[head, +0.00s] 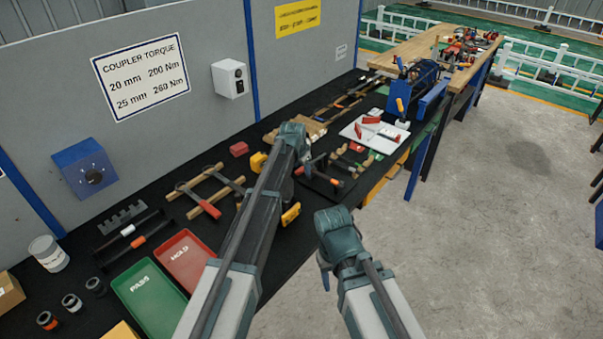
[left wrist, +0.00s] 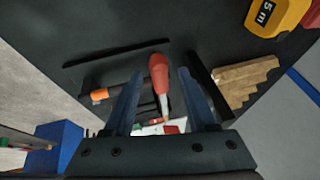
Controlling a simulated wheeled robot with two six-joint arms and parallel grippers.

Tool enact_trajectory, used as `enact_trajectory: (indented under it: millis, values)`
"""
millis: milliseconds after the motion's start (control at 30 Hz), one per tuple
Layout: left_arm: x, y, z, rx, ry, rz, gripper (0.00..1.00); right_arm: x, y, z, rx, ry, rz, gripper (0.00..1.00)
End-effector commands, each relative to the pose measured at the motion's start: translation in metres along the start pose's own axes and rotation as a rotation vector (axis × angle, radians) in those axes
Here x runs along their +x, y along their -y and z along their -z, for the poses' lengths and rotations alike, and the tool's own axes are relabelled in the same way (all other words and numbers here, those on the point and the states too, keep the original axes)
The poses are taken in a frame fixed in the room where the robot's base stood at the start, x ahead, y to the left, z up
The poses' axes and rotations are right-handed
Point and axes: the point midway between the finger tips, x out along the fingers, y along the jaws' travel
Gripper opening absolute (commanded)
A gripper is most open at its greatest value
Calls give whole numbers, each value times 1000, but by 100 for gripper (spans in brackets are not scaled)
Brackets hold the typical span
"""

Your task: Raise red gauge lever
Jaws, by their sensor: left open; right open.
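The red gauge lever (left wrist: 158,72) shows in the left wrist view as a red grip on a thin shaft, between my left gripper's two fingers (left wrist: 160,76). I see a gap on both sides of it, so the fingers are not closed on it. In the head view a small red end (head: 299,171) shows just below my left gripper (head: 303,152), whose fingers are mostly hidden by the wrist. A rod with an orange collar (left wrist: 100,95) lies left of the lever in the wrist view. My right gripper (head: 326,275) is open and empty, over the floor beside the bench.
A yellow tape measure (left wrist: 272,14) and a stepped wooden block (left wrist: 243,80) lie near the lever. A white board (head: 358,134) with red-handled tools lies beyond. Green (head: 148,292) and red (head: 187,259) trays are nearer. The floor (head: 490,200) at right is clear.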

Motion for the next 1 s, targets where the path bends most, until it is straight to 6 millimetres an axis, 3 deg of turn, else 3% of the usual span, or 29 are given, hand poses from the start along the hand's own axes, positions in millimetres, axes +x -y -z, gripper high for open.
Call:
enact_trajectory:
  millis: [233,533,1000]
  values:
    - [0,0,0,0,0,0,55,0,0,0,0,0,0,50]
    - [0,0,0,0,0,0,1,0,0,0,0,0,0,50]
    - [0,0,0,0,0,0,0,0,0,0,0,0,0,50]
